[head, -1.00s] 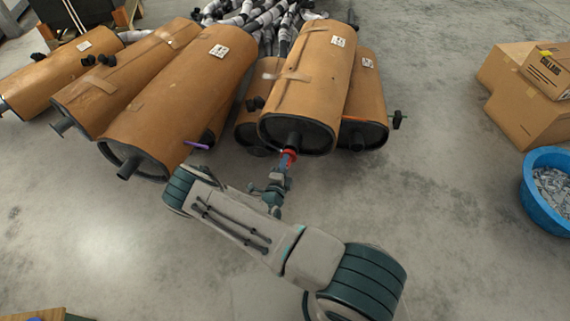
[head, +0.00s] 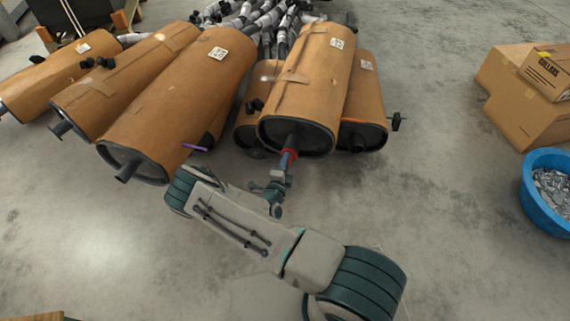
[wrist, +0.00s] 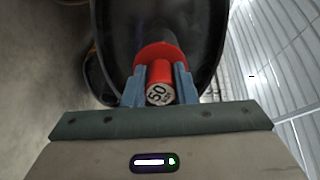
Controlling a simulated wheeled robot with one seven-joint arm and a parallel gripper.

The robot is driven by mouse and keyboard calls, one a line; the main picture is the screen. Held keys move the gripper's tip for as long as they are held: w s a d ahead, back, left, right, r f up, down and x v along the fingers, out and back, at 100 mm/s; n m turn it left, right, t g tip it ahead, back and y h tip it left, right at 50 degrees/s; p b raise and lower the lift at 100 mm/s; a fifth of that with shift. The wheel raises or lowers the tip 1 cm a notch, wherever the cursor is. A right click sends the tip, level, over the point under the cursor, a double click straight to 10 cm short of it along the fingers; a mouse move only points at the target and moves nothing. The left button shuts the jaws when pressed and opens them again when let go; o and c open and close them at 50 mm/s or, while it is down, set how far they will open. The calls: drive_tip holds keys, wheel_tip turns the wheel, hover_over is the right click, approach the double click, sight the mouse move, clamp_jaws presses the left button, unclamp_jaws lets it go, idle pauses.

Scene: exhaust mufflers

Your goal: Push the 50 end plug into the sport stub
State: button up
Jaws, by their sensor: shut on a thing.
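The red end plug (wrist: 160,84), marked 50, sits between the two fingers of my gripper (wrist: 160,92) in the wrist view, and they are shut on it. Its wider red flange is against or very close to the stub on the dark end face of a muffler. The sport stub (head: 294,140) sticks out of the front face of the upper middle brown-wrapped muffler (head: 308,85). In the head view the red plug (head: 289,153) is at the mouth of this stub, with my gripper (head: 284,163) right behind it. How deep the plug sits is hidden.
More wrapped mufflers lie to the left (head: 180,105) and right (head: 367,100), some with stubs sticking out. A purple marker-like object (head: 195,147) is by the left group. Cardboard boxes (head: 525,100) and a blue tub (head: 540,195) stand at the right. Floor between is clear.

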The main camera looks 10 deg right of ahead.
drive_tip(key=shift+w+d, duration=0.25)
drive_tip(key=shift+w, duration=0.1)
drive_tip(key=o, duration=1.1)
drive_tip(key=shift+c, duration=0.2)
drive_tip(key=p+v, duration=0.3)
drive_tip(key=v, duration=1)
drive_tip(key=shift+s+a, duration=0.2)
drive_tip(key=shift+s, duration=0.1)
